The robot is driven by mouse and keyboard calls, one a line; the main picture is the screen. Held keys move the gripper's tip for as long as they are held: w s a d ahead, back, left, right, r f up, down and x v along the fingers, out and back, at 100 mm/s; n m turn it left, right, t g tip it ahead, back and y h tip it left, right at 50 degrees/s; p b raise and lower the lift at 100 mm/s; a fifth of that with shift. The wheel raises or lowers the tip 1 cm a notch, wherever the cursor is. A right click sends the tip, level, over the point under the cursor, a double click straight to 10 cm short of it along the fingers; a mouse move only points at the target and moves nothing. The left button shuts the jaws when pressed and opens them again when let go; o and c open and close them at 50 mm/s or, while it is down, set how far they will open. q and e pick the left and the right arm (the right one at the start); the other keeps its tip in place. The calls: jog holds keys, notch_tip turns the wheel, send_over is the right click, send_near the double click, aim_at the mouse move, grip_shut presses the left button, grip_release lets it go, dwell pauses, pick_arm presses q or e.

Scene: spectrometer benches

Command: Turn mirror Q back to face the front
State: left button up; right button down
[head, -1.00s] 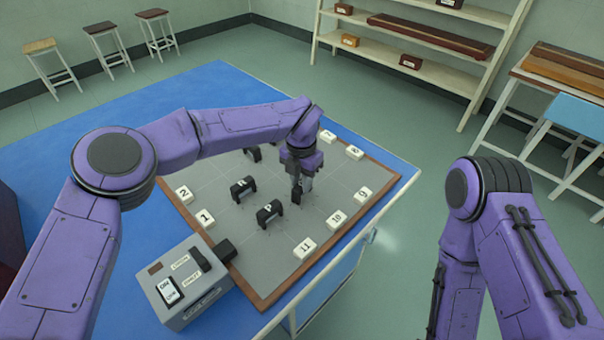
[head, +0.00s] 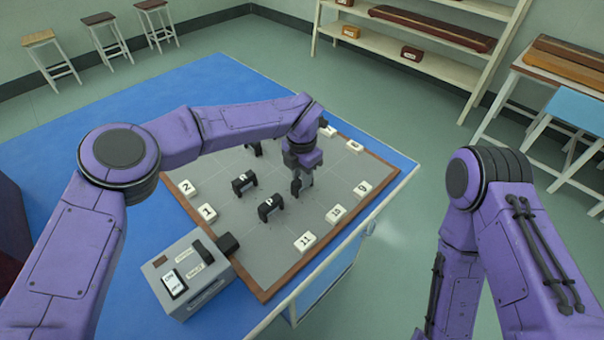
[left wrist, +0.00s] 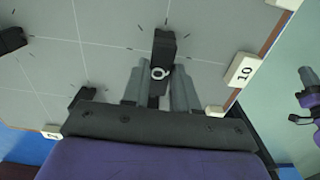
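Mirror Q (left wrist: 166,50) is a dark upright block with a white ring-like Q mark, standing on the grey board (left wrist: 100,22) in the left wrist view. My left gripper (left wrist: 160,80) points down at it, one grey finger close along each side, and looks shut on it. In the head view my left gripper (head: 301,186) is low over the board's right half and mostly hides mirror Q. Mirror Q's body runs away from the wrist camera between the fingers. My right arm shows at the right of the head view, but its gripper is out of frame.
Two dark labelled mirrors (head: 269,207) (head: 244,181) stand left of the gripper, and another (head: 253,149) behind. Numbered white blocks (head: 305,242) line the board's edges. A grey switch box (head: 190,278) stands at the front left. Blue tabletop is free at left.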

pick_arm(q)
jog(key=o, duration=0.3)
jog(key=shift+d+f, duration=0.1)
jog(key=shift+w, duration=0.1)
jog(key=shift+r, duration=0.35)
notch_tip(320, 180, up, 10)
jog(key=b, duration=0.2)
jog(key=shift+f, duration=0.1)
